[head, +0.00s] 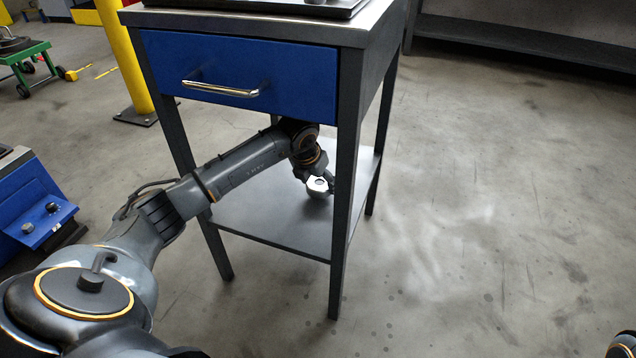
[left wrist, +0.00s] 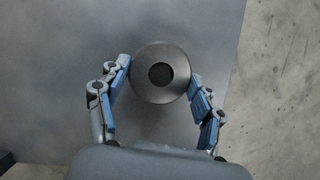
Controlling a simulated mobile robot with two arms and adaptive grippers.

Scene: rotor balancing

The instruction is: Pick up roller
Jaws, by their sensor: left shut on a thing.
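The roller (head: 317,184) is a short, light metal cylinder with a dark central hole. It is at the lower shelf of a small workbench. In the left wrist view the roller (left wrist: 147,86) shows its round end, between the two blue-padded fingers. My left gripper (head: 316,177) reaches under the drawer and is shut on the roller; in the left wrist view the fingers (left wrist: 160,88) press its two sides. I cannot tell whether the roller touches the shelf. The right gripper is not in view.
The workbench has a blue drawer (head: 240,75) above and a grey lower shelf (head: 270,222). Its dark legs (head: 346,210) stand close around my left arm. A yellow post (head: 125,60) and a blue unit (head: 30,205) are at left. The floor (head: 480,200) at right is clear.

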